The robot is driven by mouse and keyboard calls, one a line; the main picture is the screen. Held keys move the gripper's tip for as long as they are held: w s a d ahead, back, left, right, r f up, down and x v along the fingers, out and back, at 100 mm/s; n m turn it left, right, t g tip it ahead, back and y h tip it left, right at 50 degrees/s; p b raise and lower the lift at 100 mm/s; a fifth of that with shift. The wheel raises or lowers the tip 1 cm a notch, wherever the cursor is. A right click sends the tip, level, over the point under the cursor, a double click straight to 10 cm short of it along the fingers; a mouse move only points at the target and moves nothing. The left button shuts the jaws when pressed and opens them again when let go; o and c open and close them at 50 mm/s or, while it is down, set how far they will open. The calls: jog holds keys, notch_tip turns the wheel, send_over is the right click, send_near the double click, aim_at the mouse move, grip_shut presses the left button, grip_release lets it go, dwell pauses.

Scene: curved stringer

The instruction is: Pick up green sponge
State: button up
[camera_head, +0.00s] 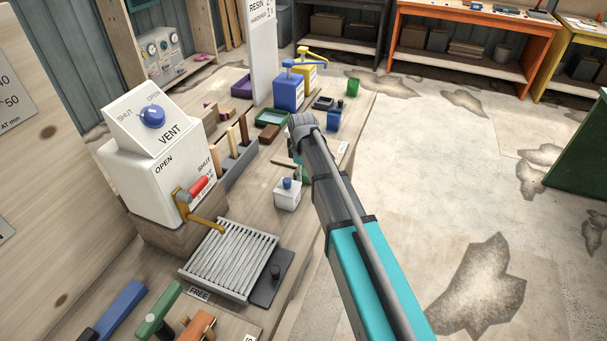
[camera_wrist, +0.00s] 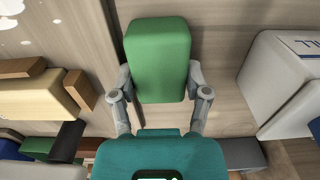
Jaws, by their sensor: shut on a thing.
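The green sponge (camera_wrist: 158,55) is a rounded block in the upper middle of the wrist view. My gripper (camera_wrist: 160,88) has one grey finger on each side of its near end and is shut on it. The fingers press on the left and right sides, and the sponge sticks out past their tips. I cannot tell whether it still touches the wooden surface (camera_wrist: 230,35). In the head view my own arm hides most of the gripper and the sponge.
In the wrist view a white box (camera_wrist: 285,85) stands close on the right and a tan block with brown pieces (camera_wrist: 40,95) on the left. In the head view a white box with a blue knob (camera_head: 287,195), a slatted rack (camera_head: 230,260) and blue canister (camera_head: 288,92) share the bench.

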jog(key=shift+r, duration=0.2)
jog(key=shift+r+p, duration=0.75)
jog(key=shift+p, duration=0.15)
jog(key=s+d+r+p, duration=0.2)
jog(key=s+r+p, duration=0.9)
jog(key=s, duration=0.2)
jog(key=shift+s, duration=0.4)
jog(key=shift+d, duration=0.1)
jog(key=o, duration=0.4)
jog(key=c, duration=0.5)
